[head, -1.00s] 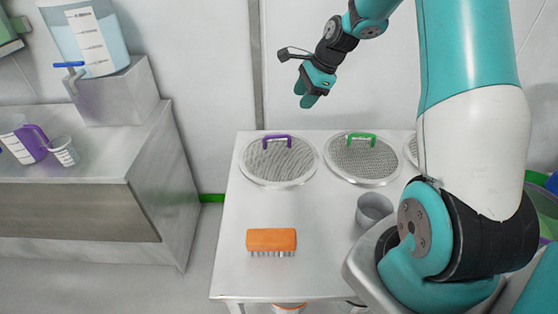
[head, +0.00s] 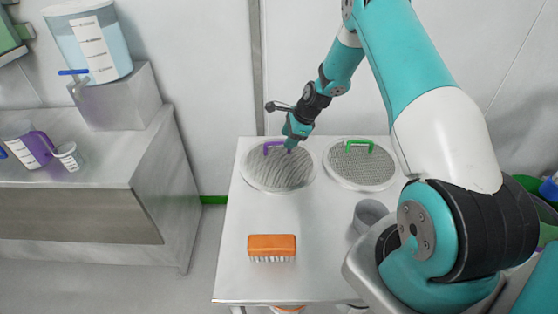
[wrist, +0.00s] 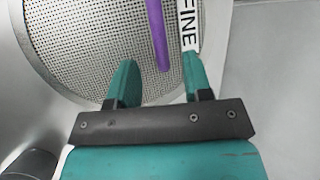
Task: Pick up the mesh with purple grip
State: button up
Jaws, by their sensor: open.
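The mesh with the purple grip (head: 279,172) is a round metal screen lying flat at the back left of the steel table. Its purple grip (head: 268,148) stands near the far rim, partly hidden by my gripper (head: 290,143). In the wrist view the mesh (wrist: 75,50) fills the upper left, and the purple grip (wrist: 157,32) runs down between my two teal fingers (wrist: 158,80). A white label reading "FINE" (wrist: 189,25) lies beside the grip. My gripper is open, pointing down at the grip, with nothing held; I cannot tell its exact height above it.
A mesh with a green grip (head: 360,165) lies just to the right. An orange brush (head: 272,247) and a grey cup (head: 368,215) are nearer the front. The table (head: 225,270) is clear between brush and meshes. A steel bench (head: 85,205) stands left.

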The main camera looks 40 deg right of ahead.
aim_at(279, 157)
jog(key=shift+p+x, duration=0.45)
jog(key=shift+x, duration=1.35)
jog(key=shift+w+r, duration=0.1)
jog(key=shift+w, duration=0.05)
grip_shut()
jog(key=shift+r, duration=0.1)
